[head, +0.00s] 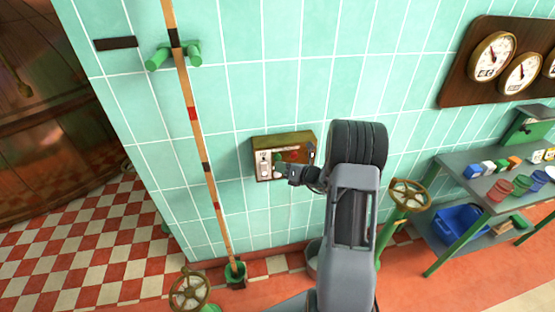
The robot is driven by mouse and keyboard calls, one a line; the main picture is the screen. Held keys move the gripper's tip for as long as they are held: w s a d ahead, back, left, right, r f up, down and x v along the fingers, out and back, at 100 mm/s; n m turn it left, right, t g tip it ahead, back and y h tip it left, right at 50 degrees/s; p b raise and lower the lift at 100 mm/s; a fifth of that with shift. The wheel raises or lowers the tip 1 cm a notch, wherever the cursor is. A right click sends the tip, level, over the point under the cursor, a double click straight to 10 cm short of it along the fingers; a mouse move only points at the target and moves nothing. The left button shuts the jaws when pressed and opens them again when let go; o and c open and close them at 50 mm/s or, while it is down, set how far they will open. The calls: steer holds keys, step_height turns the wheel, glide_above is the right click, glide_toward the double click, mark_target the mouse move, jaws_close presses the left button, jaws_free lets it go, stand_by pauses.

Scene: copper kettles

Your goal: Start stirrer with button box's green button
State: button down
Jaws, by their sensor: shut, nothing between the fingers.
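The button box (262,146) is a small brass-edged box on the green tiled wall, in the middle of the head view. Its pale front has a dark panel with a green button (277,158) on the left and a red button (295,155) on the right. My gripper (283,170) is shut and empty, in front of the lower part of the box. Its tip appears just below the green button. I cannot tell whether it touches the box. My arm comes from the lower right, and the gripper hides part of the box's lower front.
A long striped pole (197,120) leans on the wall left of the box, its foot in a green cup. Brass handwheels stand at lower left (190,290) and right (410,194). A bench (470,215) with small pots and a blue bin (460,222) is at right.

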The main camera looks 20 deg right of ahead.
steer(key=shift+s, duration=0.1)
steer(key=shift+s+a+p, duration=0.15)
steer(key=shift+s+a, duration=0.1)
steer(key=shift+s, duration=1)
steer(key=shift+s+a+p, duration=0.15)
steer(key=shift+s+a, duration=0.1)
steer(key=shift+s, duration=0.95)
steer(key=s+a+n+g+h, duration=0.1)
steer(key=s+a+n+g, duration=0.45)
steer(key=n, duration=0.55)
steer(key=s+a+n+g, duration=0.3)
steer(key=s+n+g, duration=0.4)
steer(key=s+n, duration=0.3)
steer(key=s+a+r+n+t+h, duration=0.1)
steer(key=s+r+n+h, duration=0.1)
steer(key=r+n+h, duration=0.2)
steer(key=s+a+r+n+t+h, duration=0.1)
steer(key=r+n+h, duration=0.3)
steer(key=r+n, duration=0.5)
steer(key=s+n, duration=0.1)
steer(key=n, duration=0.1)
steer(key=shift+s+a+n+t, duration=0.15)
steer(key=shift+a+n+t, duration=0.05)
steer(key=shift+n+t, duration=0.2)
